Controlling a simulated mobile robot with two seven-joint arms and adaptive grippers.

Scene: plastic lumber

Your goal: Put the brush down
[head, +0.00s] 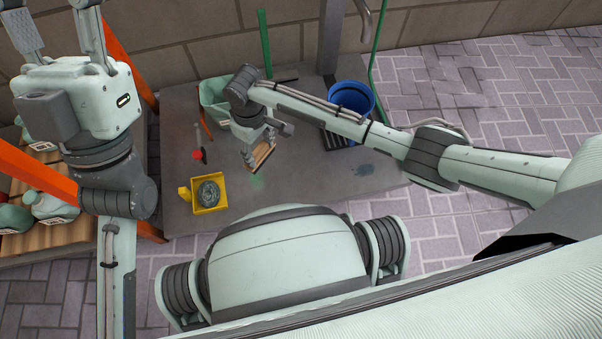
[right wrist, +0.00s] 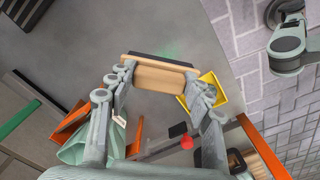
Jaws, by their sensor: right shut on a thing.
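The brush (head: 263,156) has a light wooden block with a dark strip along one long side. My right gripper (head: 258,146) is shut on it and holds it over the grey platform (head: 310,180). In the right wrist view the brush (right wrist: 158,73) lies crosswise between the two fingertips (right wrist: 160,79). I cannot tell its exact height above the platform. A faint green patch (head: 257,182) marks the surface close to the brush. My left gripper (head: 58,30) is raised at the upper left with its fingers apart and nothing visible between them; its fingertips are partly cut off.
A yellow tray (head: 223,205) with a dark round thing stands at the platform's front left. A red-tipped tool (head: 197,155) lies behind it. A pale green container (head: 211,91) and a blue bucket (head: 352,97) stand farther back. Orange-framed shelving with bottles (head: 48,206) is at left.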

